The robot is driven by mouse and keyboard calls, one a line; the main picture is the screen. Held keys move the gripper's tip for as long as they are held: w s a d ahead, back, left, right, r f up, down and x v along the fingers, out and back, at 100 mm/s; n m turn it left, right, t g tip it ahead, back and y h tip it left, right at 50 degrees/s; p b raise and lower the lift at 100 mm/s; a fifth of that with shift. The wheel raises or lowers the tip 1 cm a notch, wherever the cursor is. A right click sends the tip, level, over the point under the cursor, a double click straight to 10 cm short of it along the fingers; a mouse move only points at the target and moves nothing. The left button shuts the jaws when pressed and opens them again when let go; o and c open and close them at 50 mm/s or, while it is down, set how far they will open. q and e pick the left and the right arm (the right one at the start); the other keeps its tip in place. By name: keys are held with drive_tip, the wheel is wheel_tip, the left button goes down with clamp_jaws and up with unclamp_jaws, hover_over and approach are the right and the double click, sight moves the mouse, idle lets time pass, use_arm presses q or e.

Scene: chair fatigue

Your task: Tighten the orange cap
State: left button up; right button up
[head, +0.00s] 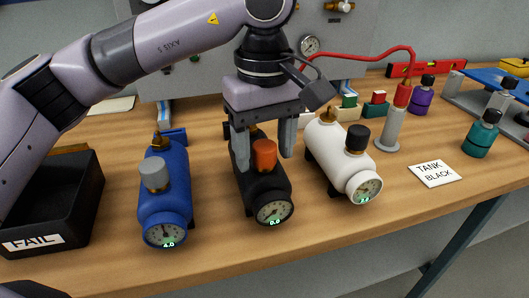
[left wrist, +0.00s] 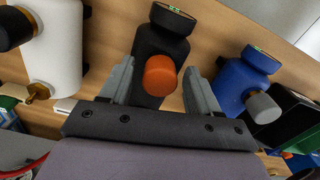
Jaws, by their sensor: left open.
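The orange cap (head: 264,155) sits on top of the black tank (head: 262,190), whose gauge (head: 274,209) reads 0.0. My left gripper (head: 264,160) points down over the black tank, with one finger on each side of the cap. In the left wrist view the cap (left wrist: 161,76) lies between the two open fingers (left wrist: 160,88), with a gap on both sides. The jaws are open and hold nothing. The back of the black tank is hidden under my gripper. My right gripper is not in view.
A blue tank (head: 165,205) with a grey cap stands left, and a white tank (head: 325,155) with a black cap stands right. A black FAIL bin (head: 75,205) is far left.

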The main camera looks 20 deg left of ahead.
use_arm(q)
drive_tip(key=shift+n, duration=1)
drive_tip(key=n, duration=0.4)
drive_tip(key=shift+b, duration=0.35)
drive_tip(key=c, duration=0.9)
drive_tip(key=m, duration=0.4)
